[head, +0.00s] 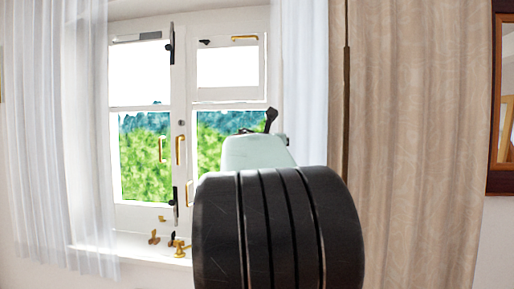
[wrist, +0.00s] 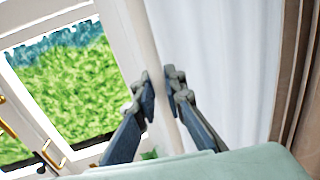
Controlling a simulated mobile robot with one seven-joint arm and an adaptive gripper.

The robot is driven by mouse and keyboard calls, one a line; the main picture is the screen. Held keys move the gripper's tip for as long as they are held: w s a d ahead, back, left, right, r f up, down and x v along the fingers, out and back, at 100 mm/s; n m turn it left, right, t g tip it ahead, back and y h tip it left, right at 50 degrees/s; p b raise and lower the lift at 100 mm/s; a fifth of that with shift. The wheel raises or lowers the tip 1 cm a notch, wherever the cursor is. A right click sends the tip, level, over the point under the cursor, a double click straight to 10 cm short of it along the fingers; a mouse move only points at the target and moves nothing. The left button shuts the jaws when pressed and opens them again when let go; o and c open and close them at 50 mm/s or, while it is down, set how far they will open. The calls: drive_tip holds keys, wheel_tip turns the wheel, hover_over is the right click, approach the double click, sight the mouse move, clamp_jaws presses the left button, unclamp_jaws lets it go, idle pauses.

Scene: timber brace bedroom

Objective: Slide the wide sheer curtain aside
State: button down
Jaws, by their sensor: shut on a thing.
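One white sheer curtain (head: 45,120) hangs over the left side of the window. Another sheer curtain (head: 304,70) hangs at the window's right side, gathered next to the beige drape. This right sheer fills the middle right of the wrist view (wrist: 222,70). My gripper (wrist: 160,85) is at its left edge, with one dark finger on each side of a narrow strip of white cloth, and is shut on it. In the head view my arm hides most of the gripper and the lower part of this curtain.
A beige drape (head: 410,130) hangs right of the sheer, with a framed mirror or picture (head: 501,110) beyond. The white window (head: 180,70) has brass handles (head: 180,150). Small brass pieces (head: 180,248) stand on the sill (head: 130,248).

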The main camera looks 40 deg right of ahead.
sight(303, 108)
drive_tip(key=s+d, duration=0.3)
drive_tip(key=s, duration=0.1)
drive_tip(key=shift+s+d+b, duration=0.25)
drive_tip(key=shift+d+b, duration=0.05)
drive_tip(key=shift+d, duration=0.1)
drive_tip(key=c, duration=2)
unclamp_jaws()
drive_tip(key=shift+r, duration=4.95)
drive_tip(key=shift+a+r, duration=0.1)
